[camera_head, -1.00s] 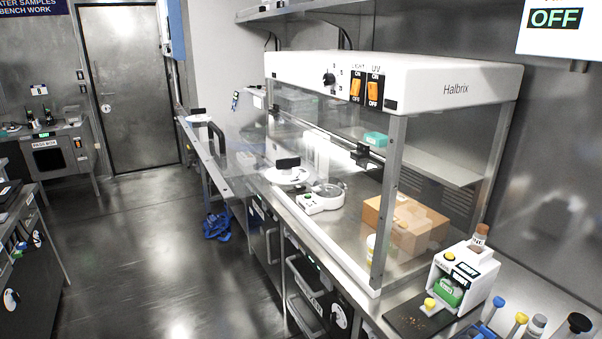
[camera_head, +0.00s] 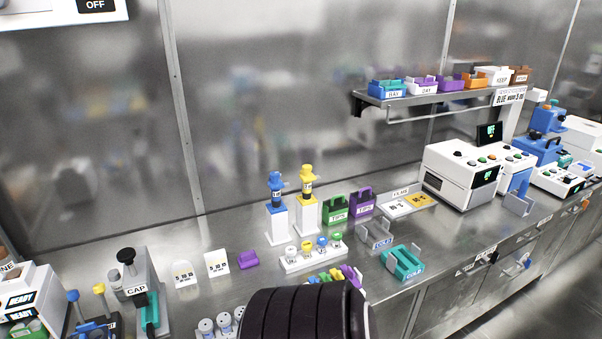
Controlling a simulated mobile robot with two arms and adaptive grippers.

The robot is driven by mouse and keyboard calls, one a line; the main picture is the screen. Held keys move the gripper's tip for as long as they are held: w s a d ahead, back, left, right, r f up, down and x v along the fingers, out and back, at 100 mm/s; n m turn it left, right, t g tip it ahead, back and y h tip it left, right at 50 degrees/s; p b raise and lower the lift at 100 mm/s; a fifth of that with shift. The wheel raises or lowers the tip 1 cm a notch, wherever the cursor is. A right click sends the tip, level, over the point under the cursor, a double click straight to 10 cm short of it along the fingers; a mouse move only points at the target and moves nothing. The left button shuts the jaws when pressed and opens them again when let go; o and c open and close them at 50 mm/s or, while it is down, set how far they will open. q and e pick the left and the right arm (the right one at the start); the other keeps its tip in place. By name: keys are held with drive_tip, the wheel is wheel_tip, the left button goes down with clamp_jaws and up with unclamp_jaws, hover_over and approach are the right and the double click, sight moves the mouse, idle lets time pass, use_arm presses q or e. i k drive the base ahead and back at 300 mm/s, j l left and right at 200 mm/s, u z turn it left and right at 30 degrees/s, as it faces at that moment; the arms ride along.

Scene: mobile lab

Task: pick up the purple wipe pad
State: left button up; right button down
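A small purple pad-like block (camera_head: 248,260) lies on the steel bench, right of two small white label cards and left of a white rack of vials. It looks like the purple wipe pad, though its details are too small to be sure. Neither of my grippers is in view. A dark ribbed rounded shape covers the bottom middle and hides the bench there.
Blue and yellow pipettes on white stands (camera_head: 306,215), a purple tips box (camera_head: 362,203) and a vial rack (camera_head: 313,256) stand right of the pad. A capping device (camera_head: 140,290) stands to its left. Bare bench lies around the pad.

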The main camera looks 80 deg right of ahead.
sight(248, 258)
drive_tip(key=z, duration=2.25)
